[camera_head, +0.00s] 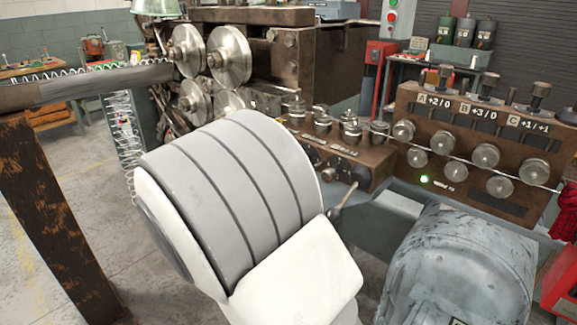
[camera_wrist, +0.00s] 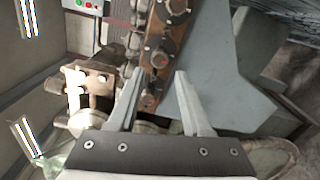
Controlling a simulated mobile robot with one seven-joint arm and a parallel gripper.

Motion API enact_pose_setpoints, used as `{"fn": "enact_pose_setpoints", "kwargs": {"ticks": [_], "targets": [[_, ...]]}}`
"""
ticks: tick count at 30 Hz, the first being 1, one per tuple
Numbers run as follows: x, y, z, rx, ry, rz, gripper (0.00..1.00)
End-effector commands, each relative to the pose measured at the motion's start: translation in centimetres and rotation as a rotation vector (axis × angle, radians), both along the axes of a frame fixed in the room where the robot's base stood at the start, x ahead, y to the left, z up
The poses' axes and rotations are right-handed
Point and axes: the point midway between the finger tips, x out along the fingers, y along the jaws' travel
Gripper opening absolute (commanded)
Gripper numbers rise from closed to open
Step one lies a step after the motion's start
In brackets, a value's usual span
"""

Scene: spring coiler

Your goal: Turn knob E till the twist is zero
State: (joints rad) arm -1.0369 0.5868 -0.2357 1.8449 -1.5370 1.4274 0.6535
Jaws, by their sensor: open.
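In the head view a brown panel (camera_head: 470,150) at the right bears plates reading A +2/0, B +3/0 and C +1/+1, with dark knobs (camera_head: 489,84) on top. No plate marked E can be read, and part of the panel runs behind other things at the right edge. A second brown box (camera_head: 345,160) at centre has several silver knobs on top; its labels are too small to read. My gripper (camera_wrist: 160,75) shows in the wrist view, fingers apart and empty. Between and beyond the fingers is a brown strip with round knobs (camera_wrist: 160,58). My gripper is hidden in the head view.
My arm fills the middle of the head view. Silver feed rollers (camera_head: 229,55) stand behind it, and a grey rounded housing (camera_head: 462,270) is at lower right. A dark lever (camera_head: 343,203) juts out near the centre box. A brown post (camera_head: 55,220) stands at left.

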Motion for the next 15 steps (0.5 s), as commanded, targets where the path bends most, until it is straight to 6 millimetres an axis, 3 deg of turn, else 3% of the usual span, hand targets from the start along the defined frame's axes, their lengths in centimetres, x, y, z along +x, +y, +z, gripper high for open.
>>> {"fn": "enact_pose_setpoints", "kwargs": {"ticks": [6,15], "targets": [[-4.1,3.3,0.1,0.0,0.001,0.004,0.49],[-6.9,5.4,0.0,0.001,-0.001,0.0,0.49]]}}
